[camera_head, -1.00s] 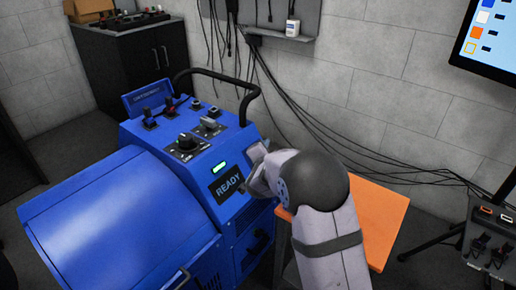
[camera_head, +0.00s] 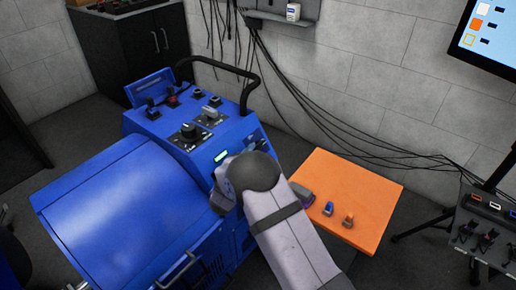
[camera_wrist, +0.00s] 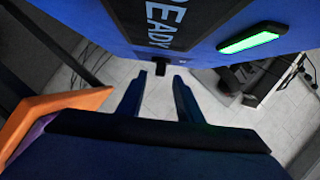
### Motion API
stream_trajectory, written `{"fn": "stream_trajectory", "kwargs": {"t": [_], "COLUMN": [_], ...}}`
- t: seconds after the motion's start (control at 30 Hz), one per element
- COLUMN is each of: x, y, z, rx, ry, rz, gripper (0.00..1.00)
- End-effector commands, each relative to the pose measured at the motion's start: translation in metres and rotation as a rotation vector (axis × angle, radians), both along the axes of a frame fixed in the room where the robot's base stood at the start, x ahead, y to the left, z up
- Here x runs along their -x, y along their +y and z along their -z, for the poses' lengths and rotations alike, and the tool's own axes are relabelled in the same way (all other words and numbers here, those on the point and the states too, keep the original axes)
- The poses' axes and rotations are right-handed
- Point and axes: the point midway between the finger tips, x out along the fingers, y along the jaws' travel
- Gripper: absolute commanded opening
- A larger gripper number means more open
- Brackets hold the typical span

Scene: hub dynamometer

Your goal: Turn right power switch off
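The blue machine (camera_head: 130,190) has several switches and knobs on its top panel, among them two black toggles on the left (camera_head: 152,110) and two small dark switches at the back right (camera_head: 206,98). I cannot tell which is the right power switch. My gripper (camera_wrist: 160,77) is open and empty in the wrist view, its two fingers apart just below the machine's READY label (camera_wrist: 165,22). A small black part (camera_wrist: 161,69) shows between the fingertips, at the panel's edge. In the head view my arm hides the gripper and the READY label.
An orange table (camera_head: 365,200) with small items stands right of the machine. A black handle bar (camera_head: 228,67) curves above the panel. Cables run along the wall.

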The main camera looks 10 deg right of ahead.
Motion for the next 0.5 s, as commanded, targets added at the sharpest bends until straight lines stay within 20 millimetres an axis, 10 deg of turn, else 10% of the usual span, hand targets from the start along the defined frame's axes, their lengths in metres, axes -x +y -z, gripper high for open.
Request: {"fn": "stream_trajectory", "kwargs": {"t": [0.5], "x": [-0.045], "y": [-0.022], "z": [0.010], "rx": [0.000], "ry": [-0.001], "rz": [-0.001], "gripper": [0.33]}}
